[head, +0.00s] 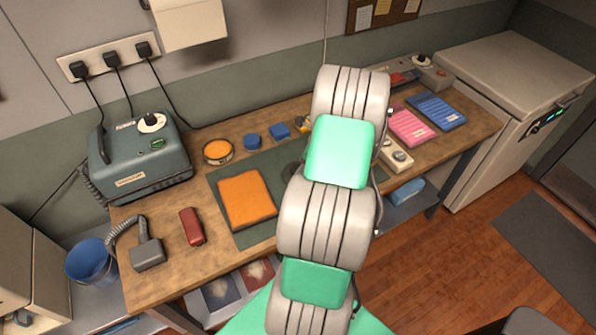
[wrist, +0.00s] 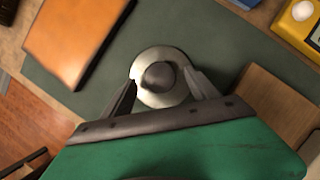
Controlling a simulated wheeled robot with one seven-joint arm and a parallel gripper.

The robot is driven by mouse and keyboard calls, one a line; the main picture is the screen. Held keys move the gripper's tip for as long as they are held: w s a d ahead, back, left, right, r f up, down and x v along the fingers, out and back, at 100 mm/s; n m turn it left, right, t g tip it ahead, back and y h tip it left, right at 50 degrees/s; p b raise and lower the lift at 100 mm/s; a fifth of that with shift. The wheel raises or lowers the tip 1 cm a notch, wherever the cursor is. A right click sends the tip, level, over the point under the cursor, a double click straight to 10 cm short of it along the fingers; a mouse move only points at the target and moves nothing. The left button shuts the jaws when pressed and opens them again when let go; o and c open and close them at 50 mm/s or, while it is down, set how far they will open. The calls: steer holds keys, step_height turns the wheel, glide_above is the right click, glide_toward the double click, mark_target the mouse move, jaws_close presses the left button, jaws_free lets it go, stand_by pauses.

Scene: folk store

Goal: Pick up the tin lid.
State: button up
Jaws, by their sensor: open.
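The tin lid (wrist: 144,91), a round pale disc with a dark round knob at its centre, lies on the dark green mat (wrist: 100,95) in the wrist view. My gripper (wrist: 162,80) is open, with one dark finger on the left and one on the right of the lid's near part. I cannot tell whether the fingers touch the lid or how high they are above the mat. In the head view my arm hides the gripper and most of the area around the lid.
An orange folded cloth or pad (head: 246,198) lies on the mat to the left. A round tin with orange contents (head: 218,152) and blue blocks (head: 252,141) stand behind it. A wooden block (wrist: 268,105) is close to the gripper's right. A yellow device (wrist: 302,22) is at the upper right.

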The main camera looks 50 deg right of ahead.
steer(key=shift+w+a+f, duration=0.15)
steer(key=shift+w+f, duration=0.1)
steer(key=shift+f, duration=0.3)
steer(key=shift+c, duration=0.3)
steer(key=c, duration=1.4)
